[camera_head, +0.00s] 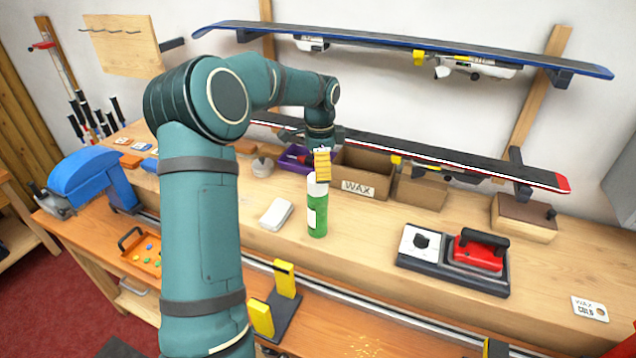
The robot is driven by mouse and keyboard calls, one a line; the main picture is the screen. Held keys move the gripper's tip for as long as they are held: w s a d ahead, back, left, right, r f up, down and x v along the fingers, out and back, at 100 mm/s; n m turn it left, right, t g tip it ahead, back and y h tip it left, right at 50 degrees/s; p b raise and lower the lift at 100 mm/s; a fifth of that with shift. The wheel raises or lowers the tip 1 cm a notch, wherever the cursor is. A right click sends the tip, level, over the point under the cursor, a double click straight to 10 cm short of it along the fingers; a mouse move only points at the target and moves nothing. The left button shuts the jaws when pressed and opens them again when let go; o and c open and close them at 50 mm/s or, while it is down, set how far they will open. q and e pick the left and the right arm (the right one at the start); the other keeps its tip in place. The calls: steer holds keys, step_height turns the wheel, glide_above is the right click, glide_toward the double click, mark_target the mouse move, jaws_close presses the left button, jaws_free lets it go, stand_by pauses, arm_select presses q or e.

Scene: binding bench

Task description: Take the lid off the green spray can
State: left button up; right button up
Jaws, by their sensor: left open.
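The green spray can (318,218) stands upright on the wooden bench, a little left of the picture's middle. Its white lid (315,187) is on top of it. My left gripper (321,168) points down over the can, with its yellow finger pad close to the lid and partly in front of it. The gripper is open; the far finger is hidden, and I cannot tell whether the pad touches the lid. My right gripper is not in view.
A folded white cloth (276,214) lies left of the can. A cardboard wax box (363,176) stands close behind it. A red iron (478,250) sits on a dark base at right. A ski (420,153) hangs low behind the bench. Bare bench lies right of the can.

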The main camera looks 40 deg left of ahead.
arm_select(q)
steer(key=shift+s+a+f, duration=0.1)
steer(key=shift+a+f, duration=0.05)
steer(key=shift+f, duration=1.25)
steer(key=shift+s+a+f, duration=0.1)
steer(key=shift+f, duration=1.25)
steer(key=c, duration=0.9)
